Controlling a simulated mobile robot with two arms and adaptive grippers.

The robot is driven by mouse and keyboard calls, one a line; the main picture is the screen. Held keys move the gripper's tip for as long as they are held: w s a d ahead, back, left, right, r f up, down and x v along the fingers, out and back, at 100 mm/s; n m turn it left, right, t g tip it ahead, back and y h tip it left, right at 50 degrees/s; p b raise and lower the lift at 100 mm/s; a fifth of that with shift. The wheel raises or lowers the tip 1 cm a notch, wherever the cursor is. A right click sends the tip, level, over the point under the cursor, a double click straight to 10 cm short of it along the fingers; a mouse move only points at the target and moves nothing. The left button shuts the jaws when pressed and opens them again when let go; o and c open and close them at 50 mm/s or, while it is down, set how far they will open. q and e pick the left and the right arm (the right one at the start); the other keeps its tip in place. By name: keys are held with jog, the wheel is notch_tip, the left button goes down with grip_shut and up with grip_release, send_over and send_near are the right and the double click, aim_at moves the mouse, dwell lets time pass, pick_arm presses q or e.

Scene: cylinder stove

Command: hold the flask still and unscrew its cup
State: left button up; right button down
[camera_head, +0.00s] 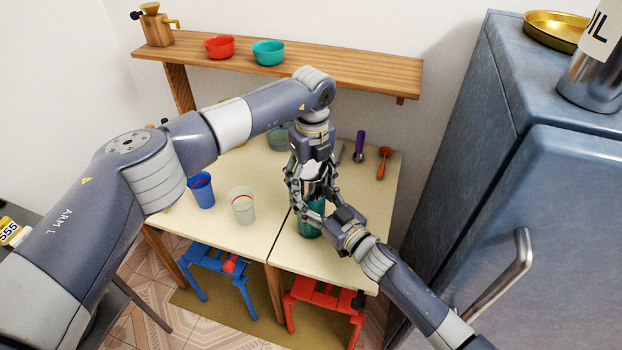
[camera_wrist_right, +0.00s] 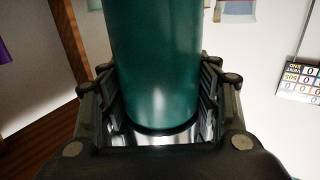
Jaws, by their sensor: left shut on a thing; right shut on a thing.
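The flask (camera_head: 310,222) is a teal cylinder standing upright on the cream table, near the middle of the head view. Its silver cup (camera_head: 315,186) is on top, partly hidden by fingers. My left gripper (camera_head: 313,180) comes down from above and is shut around the silver cup. My right gripper (camera_head: 318,205) comes in from the lower right and is shut around the flask's body below the cup. In the right wrist view the teal flask (camera_wrist_right: 155,65) stands between the two finger sets, with a dark rim and shiny metal at its lower visible end.
A pale cup (camera_head: 242,205) and a blue cup (camera_head: 202,190) stand left of the flask. Behind are a purple-handled tool (camera_head: 360,145) and an orange one (camera_head: 383,163). A wooden shelf (camera_head: 330,72) runs above; a blue fridge (camera_head: 540,200) bounds the right.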

aim_at(312, 169)
pick_arm(q)
jog(key=shift+n, duration=1)
jog(key=shift+d+f, duration=0.1)
jog(key=shift+r, duration=0.2)
jog(key=shift+r, duration=0.95)
jog(key=shift+r, duration=2)
pick_arm(e)
jog(key=shift+c, duration=2.3)
grip_release()
